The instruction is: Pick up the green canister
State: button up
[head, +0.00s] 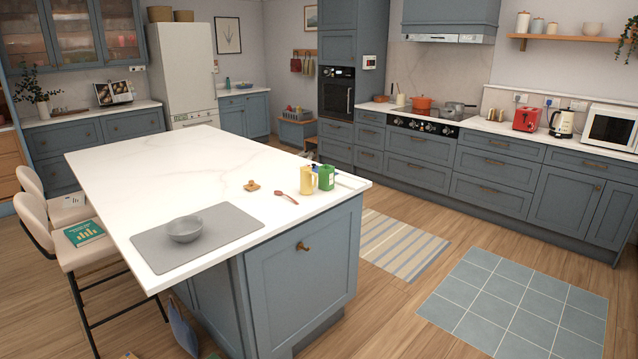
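A green canister (327,178) stands upright near the right end of the white island top (180,155). A yellow canister or mug (307,181) stands just left of it and may touch it; I cannot tell. A small dark blue item shows partly behind the two. My gripper is not in view.
A red-brown spoon (287,197), a small brown item (252,186) and a grey bowl (185,229) on a grey mat (200,237) share the island top. Cream stools (80,250) stand at its left.

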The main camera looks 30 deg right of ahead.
aim_at(326, 173)
jog(key=z, duration=0.1)
jog(key=i, duration=1)
jog(key=u, duration=0.15)
jog(key=k, duration=0.95)
jog(key=z, duration=0.1)
jog(key=i, duration=0.65)
